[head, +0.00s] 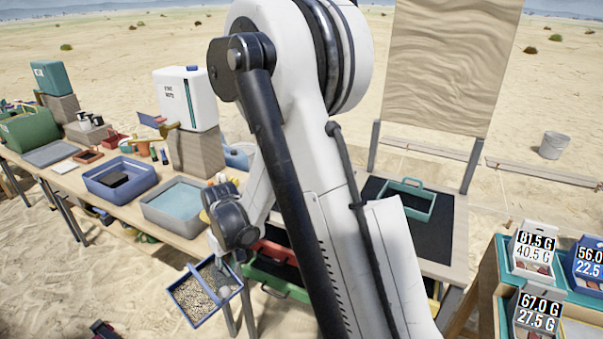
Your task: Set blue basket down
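The blue basket (186,318) is a shallow blue-rimmed box with pale gravel-like material on its mesh or floor. It is at the lower left of centre in the head view, in front of the long table's near edge, and looks tilted. My gripper (222,268) is small and partly hidden below my dark wrist. It is at the basket's upper right side, at the handle, and seems shut on it. The fingertips are not clear. What lies directly under the basket cannot be told.
The long table (75,178) holds a blue tub (105,190), a water-filled grey tub (160,215) and a white container (185,98). A green-handled tray (405,205) lies on a black mat at right. Labelled boxes (532,262) stand far right. My arm hides the middle.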

